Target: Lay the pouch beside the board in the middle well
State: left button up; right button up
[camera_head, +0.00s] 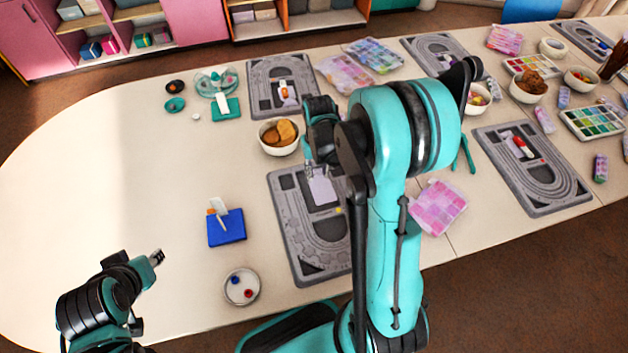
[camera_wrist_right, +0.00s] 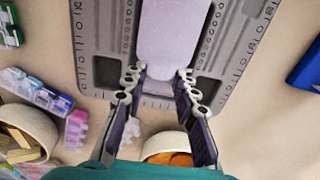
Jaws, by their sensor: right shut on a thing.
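A pale lavender pouch (camera_head: 322,190) shows over the upper middle part of the near grey bead board (camera_head: 287,228). In the right wrist view the pouch (camera_wrist_right: 175,40) is a long pale shape above the board (camera_wrist_right: 100,40). My right gripper (camera_head: 318,170) is shut on the pouch's near end in that view, with the fingertips (camera_wrist_right: 159,74) at its sides. I cannot tell whether the pouch touches the board. My right arm hides the board's right side. My left gripper (camera_head: 157,258) is low at the left, away from the board; its fingers are too small to judge.
A blue box (camera_head: 226,228) and a white dish (camera_head: 242,287) with beads stand left of the board. A bowl of cookies (camera_head: 279,136) is behind it. A pink bead case (camera_head: 438,206) lies right. The table's left part is clear.

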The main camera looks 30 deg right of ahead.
aim_at(314, 172)
jog(key=shift+w+f+b, duration=0.15)
jog(key=shift+w+f, duration=0.25)
jog(key=shift+w, duration=0.25)
jog(key=shift+w+f+b, duration=0.15)
jog(key=shift+w+f, duration=0.25)
jog(key=shift+w, duration=0.2)
jog(key=shift+f+b, duration=0.9)
jog(key=shift+f, duration=1)
jog(key=shift+f, duration=0.2)
jog(key=o, duration=0.7)
jog(key=shift+r, duration=0.1)
